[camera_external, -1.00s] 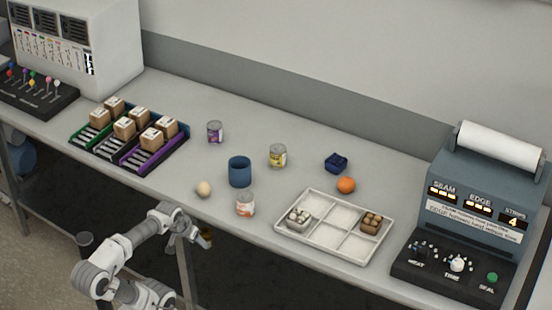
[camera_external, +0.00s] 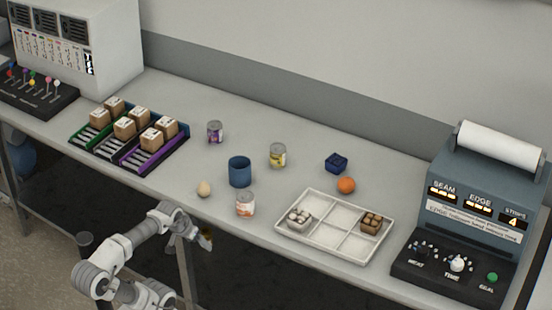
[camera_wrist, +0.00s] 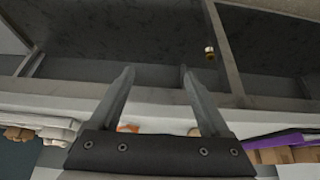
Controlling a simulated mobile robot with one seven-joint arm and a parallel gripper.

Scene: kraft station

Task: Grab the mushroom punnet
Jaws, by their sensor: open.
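The mushroom punnet (camera_external: 299,218), a small grey tub with whitish tops, sits at the left end of the white divided tray (camera_external: 335,252) on the bench in the external view. My gripper (camera_external: 203,237) is in front of the bench edge, left of the tray and well apart from the punnet. In the wrist view my gripper (camera_wrist: 156,72) is open, with nothing between its two fingers. That view looks at the bench front upside down, and I cannot make out the punnet there for sure.
A brown punnet (camera_external: 371,223) sits at the tray's right end. An orange-labelled can (camera_external: 245,203), an egg (camera_external: 204,188) and a blue cup (camera_external: 240,172) stand left of the tray. The sealing machine (camera_external: 470,205) is to the right. The bench edge lies beside my gripper.

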